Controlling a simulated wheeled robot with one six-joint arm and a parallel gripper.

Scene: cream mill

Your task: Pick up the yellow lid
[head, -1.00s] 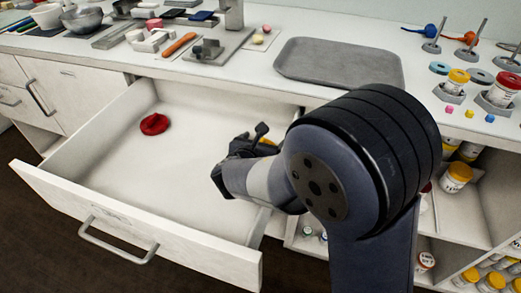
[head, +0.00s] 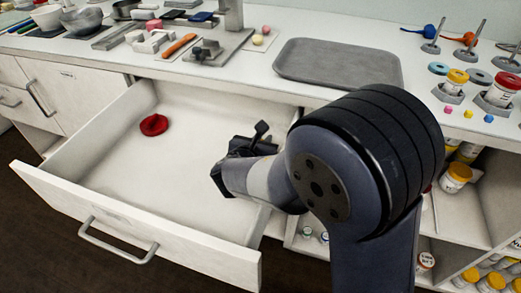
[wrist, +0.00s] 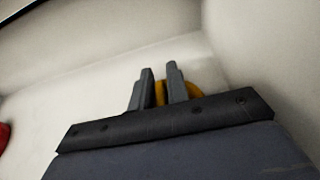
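The yellow lid (wrist: 193,90) lies at the drawer's right end in the wrist view, partly hidden behind my fingers. Some yellow shows between the fingers and more shows to the right of the right finger. My gripper (wrist: 160,75) has its two grey fingers apart, with a small gap between them. No hold on the lid can be seen. In the head view my gripper (head: 250,146) is low inside the open drawer, at its right side, and the lid is hidden behind it.
The white drawer (head: 110,210) is pulled out, its walls close around my gripper. A red lid (head: 153,125) lies at its left; the floor between is clear. A grey tray (head: 338,62) sits on the counter above. Shelves with yellow-capped jars (head: 456,177) stand to the right.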

